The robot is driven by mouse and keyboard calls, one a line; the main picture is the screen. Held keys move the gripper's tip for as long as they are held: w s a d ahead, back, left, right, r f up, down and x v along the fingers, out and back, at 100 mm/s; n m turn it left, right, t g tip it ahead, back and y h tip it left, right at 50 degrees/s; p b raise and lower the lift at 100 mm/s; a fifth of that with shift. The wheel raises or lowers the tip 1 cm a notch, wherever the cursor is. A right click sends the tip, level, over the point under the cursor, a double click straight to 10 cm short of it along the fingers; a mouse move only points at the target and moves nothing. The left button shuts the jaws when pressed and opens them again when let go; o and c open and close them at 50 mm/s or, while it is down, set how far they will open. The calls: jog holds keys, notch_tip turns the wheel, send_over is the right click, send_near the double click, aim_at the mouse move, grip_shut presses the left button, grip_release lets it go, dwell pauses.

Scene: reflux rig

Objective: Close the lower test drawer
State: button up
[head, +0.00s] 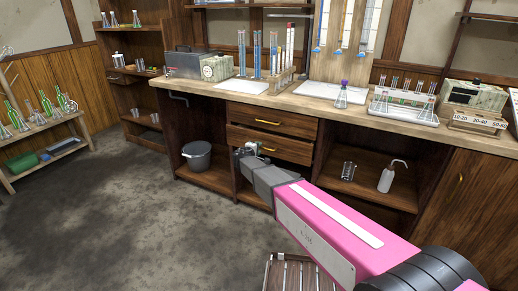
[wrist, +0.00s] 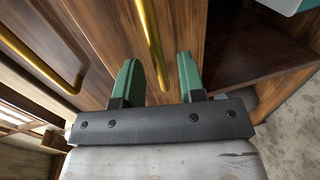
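The lower drawer (head: 291,151) is a brown wooden front with a brass bar handle, under the bench top and below the upper drawer (head: 290,129). I cannot tell from the head view how far it stands out. My gripper (head: 243,152) is at the left part of the lower drawer's front and hides some of it. In the wrist view its two green fingers (wrist: 158,72) are apart. The brass handle (wrist: 148,38) runs between them in the picture, and nothing is seen clamped; contact is unclear. The upper drawer's handle (wrist: 38,58) shows at the left.
A grey bucket (head: 197,156) stands in the left bay. The bench top (head: 267,100) above carries glassware. Floor to the left is clear.

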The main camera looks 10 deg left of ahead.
jog(key=shift+x, duration=1.05)
jog(key=shift+s, duration=0.1)
grip_shut()
jog(key=x, duration=0.2)
jog(key=r+x, duration=0.1)
jog(key=x, duration=0.1)
jog(key=shift+w+d+f, duration=0.1)
jog(key=shift+w, duration=0.2)
grip_release()
